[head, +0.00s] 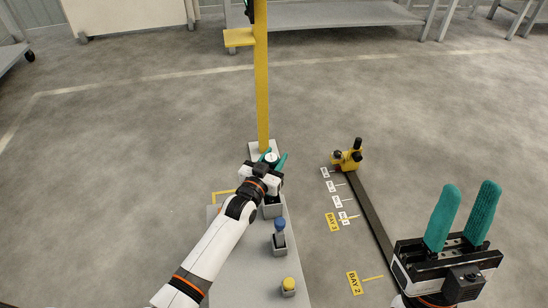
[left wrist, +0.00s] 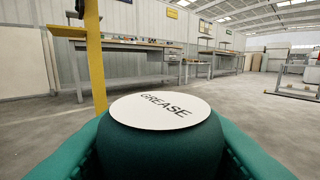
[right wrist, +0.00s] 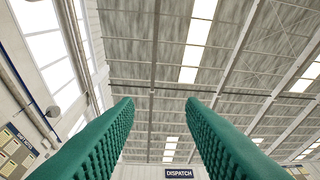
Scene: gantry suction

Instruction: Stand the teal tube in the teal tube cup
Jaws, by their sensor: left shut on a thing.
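My left gripper (head: 272,161) is shut on the teal tube, which shows in the left wrist view as a dark teal cylinder (left wrist: 160,145) with a white top marked GREASE (left wrist: 160,110). The tube appears upright between the fingers. In the head view only its pale top (head: 270,157) shows clearly, and its lower end is hidden by my gripper and wrist. A grey cup (head: 272,211) stands on the bench just in front of the gripper, partly covered by my wrist. I cannot tell whether it is the teal tube cup. My right gripper (head: 462,212) is open and empty, away from the bench.
On the narrow grey bench (head: 250,270) stand a blue-topped tube (head: 279,226) in a grey cup and a yellow-topped item (head: 289,284). A yellow post (head: 262,90) rises behind the left gripper. A dark rail with a yellow end unit (head: 346,156) lies right, beside floor labels.

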